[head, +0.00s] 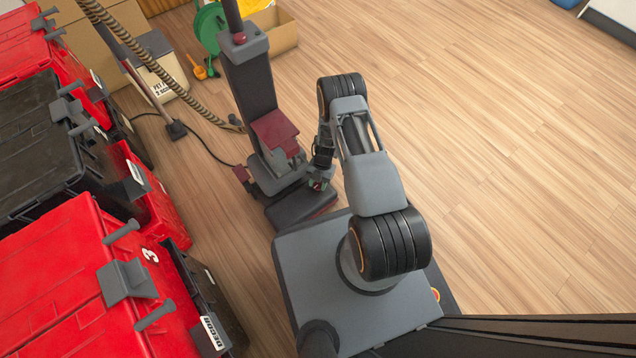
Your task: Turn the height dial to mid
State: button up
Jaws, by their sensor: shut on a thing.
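A grey and dark red upright vacuum cleaner (250,90) stands on the wood floor, left of the middle of the head view. Its floor head (300,208) lies low in front of my base. My gripper (319,184) reaches down to the right side of the vacuum's lower body, just above the floor head. It is shut on a small part there, which I take to be the height dial. My fingers cover the dial, so its marks and setting cannot be read.
Red and black totes (60,265) are stacked along the left. A ribbed hose (160,70) and a thin black cord (205,145) run to the vacuum. Behind stand a green reel (208,28) and a cardboard box (283,30). The floor at right is clear.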

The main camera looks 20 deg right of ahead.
jog(key=shift+s, duration=0.15)
jog(key=o, duration=0.9)
jog(key=p+v, duration=0.5)
jog(key=v, duration=0.8)
jog(key=shift+w+d+r+p, duration=0.15)
jog(key=shift+w+r+p, duration=0.15)
